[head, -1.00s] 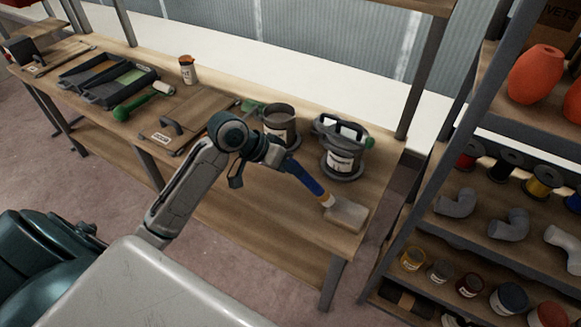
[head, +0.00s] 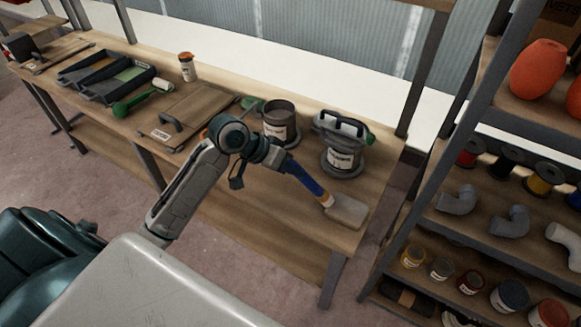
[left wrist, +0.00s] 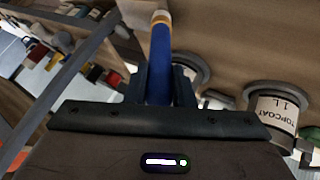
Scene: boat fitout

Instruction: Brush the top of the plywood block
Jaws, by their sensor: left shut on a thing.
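My left gripper (head: 280,160) is shut on a paintbrush with a blue handle (head: 304,179). In the left wrist view the blue handle (left wrist: 160,65) stands between the two dark fingers (left wrist: 166,88). The brush slants down to the right, and its pale tip (head: 327,200) is at the left edge of the plywood block (head: 348,211). I cannot tell if the bristles touch the block. The block lies flat near the right end of the workbench (head: 290,235). My right gripper is not in view.
Behind the block stand a labelled can (head: 341,155) and another open can (head: 281,122); a topcoat can (left wrist: 277,108) shows in the left wrist view. A wooden board with a handle (head: 190,118), paint trays (head: 108,75) and a green roller (head: 135,101) lie left. A shelf rack (head: 470,215) stands right.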

